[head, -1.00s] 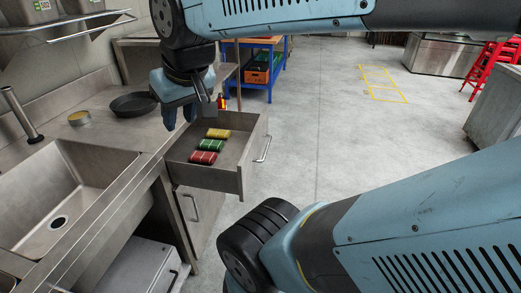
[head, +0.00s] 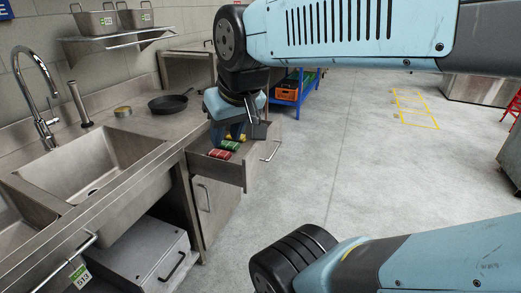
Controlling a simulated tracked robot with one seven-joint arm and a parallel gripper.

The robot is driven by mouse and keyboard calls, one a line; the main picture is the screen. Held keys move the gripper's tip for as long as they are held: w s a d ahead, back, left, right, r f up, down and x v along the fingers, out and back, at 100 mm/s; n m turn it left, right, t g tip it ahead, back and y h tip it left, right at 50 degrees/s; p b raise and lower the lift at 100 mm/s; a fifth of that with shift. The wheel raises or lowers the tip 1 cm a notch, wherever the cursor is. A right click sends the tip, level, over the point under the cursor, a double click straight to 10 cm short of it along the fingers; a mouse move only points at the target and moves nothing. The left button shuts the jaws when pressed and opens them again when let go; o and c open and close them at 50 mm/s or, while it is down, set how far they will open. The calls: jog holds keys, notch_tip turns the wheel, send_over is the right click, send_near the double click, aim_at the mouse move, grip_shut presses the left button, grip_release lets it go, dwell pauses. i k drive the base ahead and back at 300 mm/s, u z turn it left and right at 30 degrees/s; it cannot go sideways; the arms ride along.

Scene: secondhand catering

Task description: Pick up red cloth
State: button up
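The red cloth (head: 219,154) is a small folded bundle with pale stripes, lying in the open metal drawer (head: 217,172) near its front left. A green cloth (head: 230,145) lies just behind it, and a yellow cloth (head: 242,137) behind that is partly covered by my gripper. My gripper (head: 227,135) points down over the drawer, above and slightly behind the red cloth in the picture. Its blue fingers look apart, with nothing seen between them. The drawer's back part is hidden by the gripper.
A steel counter with a sink (head: 95,165) runs along the left. A black pan (head: 172,103) and a small round tin (head: 122,111) stand on it. A steel box (head: 140,252) sits below. A blue shelf unit (head: 294,92) stands behind.

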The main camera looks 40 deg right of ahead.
aim_at(225, 155)
jog(key=z, duration=0.9)
jog(key=i, duration=1)
jog(key=k, duration=1.2)
jog(key=u, duration=0.35)
jog(key=i, duration=1.55)
jog(key=u, duration=0.15)
